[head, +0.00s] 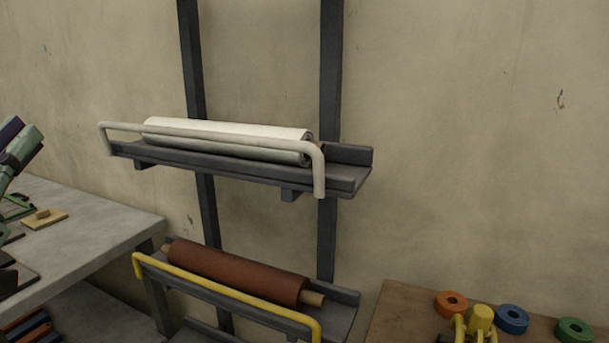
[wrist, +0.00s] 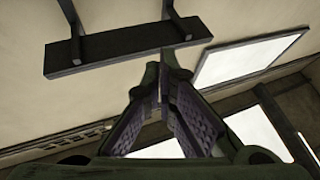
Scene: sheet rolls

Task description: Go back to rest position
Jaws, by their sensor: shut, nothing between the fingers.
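My gripper (wrist: 173,72) shows in the wrist view, its two dark fingers with purple ribbed pads meeting at the tips. It is shut and empty. In the head view, a white sheet roll (head: 225,138) lies on the upper dark shelf (head: 345,182) behind a pale rail. A brown roll (head: 235,272) lies on the lower rack (head: 340,318) behind a yellow rail. The fingertips appear in front of a dark shelf-like bar (wrist: 120,47) in the wrist view, touching nothing I can see.
A grey bench (head: 95,225) stands at the left, with a green and dark object (head: 18,150) at the picture edge. A wooden table (head: 395,315) at the lower right bears orange (head: 451,303), blue (head: 512,318) and green (head: 575,329) rings. The wall above it is clear.

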